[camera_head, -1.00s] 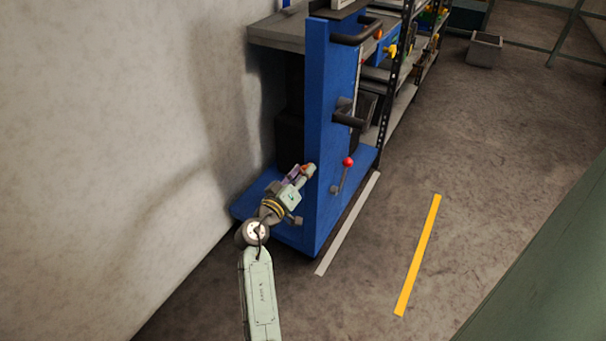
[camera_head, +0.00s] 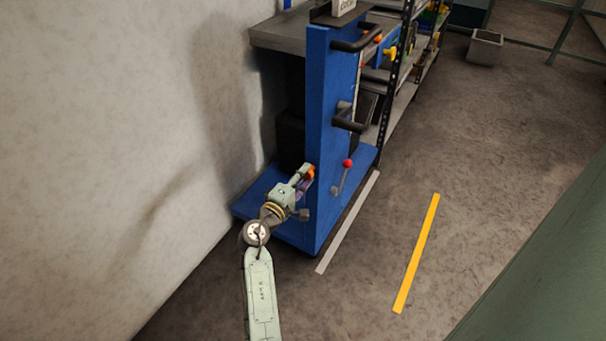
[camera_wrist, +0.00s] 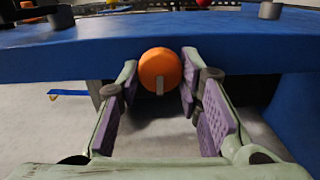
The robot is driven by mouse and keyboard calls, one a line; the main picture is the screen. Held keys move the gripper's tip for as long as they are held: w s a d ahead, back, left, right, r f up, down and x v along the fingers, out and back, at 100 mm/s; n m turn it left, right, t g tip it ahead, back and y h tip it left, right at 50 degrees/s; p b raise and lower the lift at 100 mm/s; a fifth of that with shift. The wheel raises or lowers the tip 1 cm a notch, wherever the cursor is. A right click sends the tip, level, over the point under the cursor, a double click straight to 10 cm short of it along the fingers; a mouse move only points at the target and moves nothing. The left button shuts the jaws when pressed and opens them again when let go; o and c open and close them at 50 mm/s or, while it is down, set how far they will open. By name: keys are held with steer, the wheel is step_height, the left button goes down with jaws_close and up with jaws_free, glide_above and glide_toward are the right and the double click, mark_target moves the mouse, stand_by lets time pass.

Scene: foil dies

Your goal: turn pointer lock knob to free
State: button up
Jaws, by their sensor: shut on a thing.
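The lock knob (camera_wrist: 160,71) is a round orange knob with a pale pointer mark, on the edge of a blue upright panel. In the wrist view its mark points down. My gripper (camera_wrist: 159,92) has its two purple-padded fingers on either side of the knob and is shut on it. In the head view my gripper (camera_head: 306,180) is at the left face of the blue panel (camera_head: 325,130), with the orange knob (camera_head: 310,172) showing at its tip.
A blue base (camera_head: 252,205) lies below my arm. A pale wall stands close on the left; open floor lies to the right.

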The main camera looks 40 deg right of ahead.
steer(key=shift+n, duration=0.4)
steer(key=o, duration=1.1)
steer(key=v, duration=1.2)
